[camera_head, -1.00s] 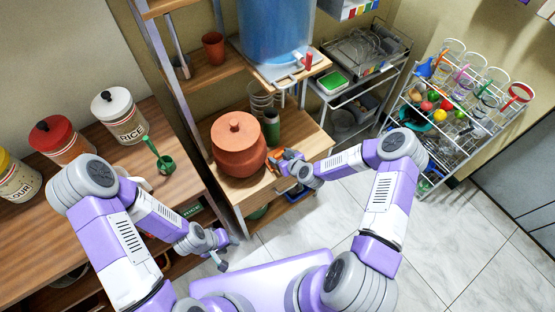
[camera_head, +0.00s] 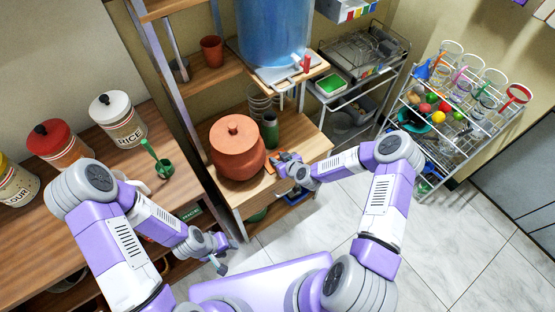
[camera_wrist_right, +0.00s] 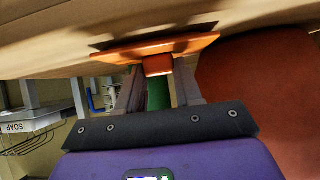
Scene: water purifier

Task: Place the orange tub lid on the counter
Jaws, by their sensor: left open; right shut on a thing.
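My right gripper (camera_head: 284,166) is shut on the orange tub lid (camera_head: 286,156), at the front of the wooden counter (camera_head: 313,143). In the right wrist view, the fingers (camera_wrist_right: 158,82) grip the knob of the lid (camera_wrist_right: 180,45). The lid's broad side faces the wooden surface (camera_wrist_right: 50,45) very closely, with a dark shadow along its edge; I cannot tell whether they touch. My left gripper (camera_head: 221,264) is open and empty, low in front of the left counter.
A large clay pot (camera_head: 236,160) stands just left of the lid, with a green cylinder (camera_head: 270,130) behind. A blue water tank (camera_head: 272,35) is above. The left counter holds jars, including a rice jar (camera_head: 118,118). A wire rack (camera_head: 465,110) stands right.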

